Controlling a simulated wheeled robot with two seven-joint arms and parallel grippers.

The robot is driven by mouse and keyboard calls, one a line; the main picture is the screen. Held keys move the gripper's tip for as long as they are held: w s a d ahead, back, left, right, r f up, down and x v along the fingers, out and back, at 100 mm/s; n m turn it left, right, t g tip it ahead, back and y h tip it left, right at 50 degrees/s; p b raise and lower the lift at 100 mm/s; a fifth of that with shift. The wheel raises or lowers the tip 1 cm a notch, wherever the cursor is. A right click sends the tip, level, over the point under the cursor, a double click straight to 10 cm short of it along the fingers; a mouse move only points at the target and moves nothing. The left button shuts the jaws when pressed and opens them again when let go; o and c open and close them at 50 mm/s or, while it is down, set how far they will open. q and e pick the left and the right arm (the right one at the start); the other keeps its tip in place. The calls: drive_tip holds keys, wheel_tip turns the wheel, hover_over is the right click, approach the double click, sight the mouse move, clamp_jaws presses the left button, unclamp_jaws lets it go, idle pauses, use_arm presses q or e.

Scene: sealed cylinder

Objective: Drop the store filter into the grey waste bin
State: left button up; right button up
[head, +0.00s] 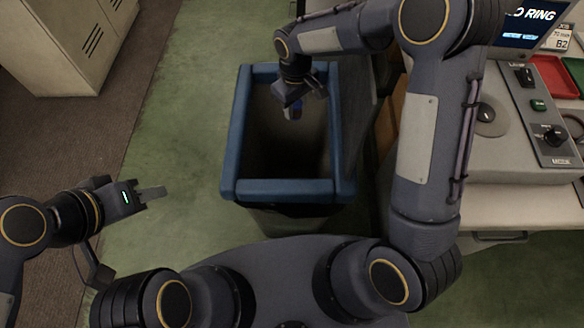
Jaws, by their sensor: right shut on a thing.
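The waste bin (292,187) has a blue rim and a grey body, and stands open on the floor in the middle of the head view. My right gripper (292,100) is over the bin's opening, near its far side, pointing down. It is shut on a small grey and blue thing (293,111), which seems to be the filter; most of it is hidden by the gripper. My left gripper (153,193) is to the left of the bin, away from it. Its fingers overlap from this angle, so their gap does not show.
A bench with a control panel (545,130), a screen (530,22) and red (553,77) and green trays is on the right. A beige cabinet (65,45) stands at the top left. The green floor left of the bin is clear.

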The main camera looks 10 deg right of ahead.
drive_tip(key=o, duration=1.1)
drive_tip(key=shift+c, duration=0.2)
drive_tip(key=shift+r, duration=0.1)
wheel_tip(320, 180, up, 8)
drive_tip(key=shift+f+p, duration=0.1)
drive_tip(key=shift+p, duration=0.8)
